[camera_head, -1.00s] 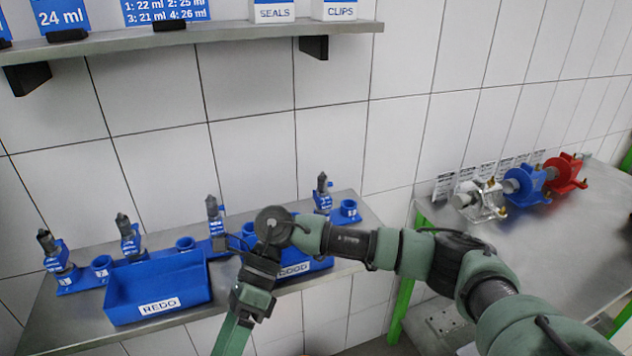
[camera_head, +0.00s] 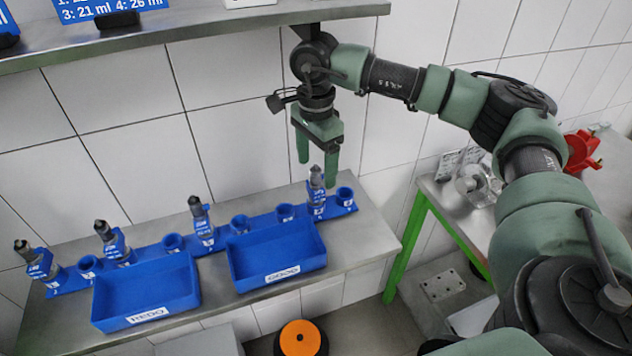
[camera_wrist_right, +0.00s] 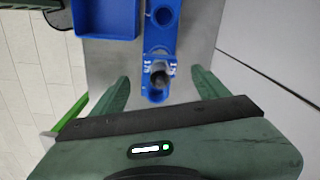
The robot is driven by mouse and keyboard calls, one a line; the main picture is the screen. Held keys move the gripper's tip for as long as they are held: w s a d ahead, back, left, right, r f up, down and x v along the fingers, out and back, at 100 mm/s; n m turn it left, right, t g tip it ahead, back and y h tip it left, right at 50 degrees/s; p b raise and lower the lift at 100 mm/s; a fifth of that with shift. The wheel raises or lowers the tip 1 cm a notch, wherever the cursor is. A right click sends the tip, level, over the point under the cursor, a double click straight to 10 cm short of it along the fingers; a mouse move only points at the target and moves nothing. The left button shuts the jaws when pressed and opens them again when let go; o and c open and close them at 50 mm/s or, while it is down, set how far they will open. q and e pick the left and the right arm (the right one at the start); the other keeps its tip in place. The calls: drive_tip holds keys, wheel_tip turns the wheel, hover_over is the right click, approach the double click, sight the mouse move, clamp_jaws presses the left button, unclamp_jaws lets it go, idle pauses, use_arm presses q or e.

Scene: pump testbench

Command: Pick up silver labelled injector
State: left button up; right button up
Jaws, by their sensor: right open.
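Several grey injectors with dark tips and blue-and-white labels stand upright in blue holders along the back of the steel table: the leftmost (camera_head: 38,262), a second (camera_head: 110,240), a third (camera_head: 200,218) and the rightmost (camera_head: 317,190). The labels are too small to read, so I cannot tell which is the silver labelled one. My right gripper (camera_head: 317,168) is open and points down just above the rightmost injector. In the right wrist view, this injector (camera_wrist_right: 158,76) shows between the spread fingers of the gripper (camera_wrist_right: 160,80), apart from both. My left gripper is out of view.
A blue REDO bin (camera_head: 145,290) and a blue GOOD bin (camera_head: 277,257) stand along the table front. Empty blue cups, one (camera_head: 345,196) right of the rightmost injector, sit in the holders. A shelf (camera_head: 180,33) overhangs behind. A side table (camera_head: 440,200) stands right.

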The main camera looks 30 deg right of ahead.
sight(316, 185)
drive_tip(key=shift+f+p, duration=0.5)
drive_tip(key=shift+f, duration=0.45)
wheel_tip(316, 185, down, 4)
drive_tip(key=shift+r+p, duration=0.2)
drive_tip(key=shift+p, duration=0.75)
drive_tip(key=shift+f, duration=0.5)
drive_tip(key=c, duration=1.6)
clamp_jaws()
drive_tip(key=shift+w+r, duration=0.1)
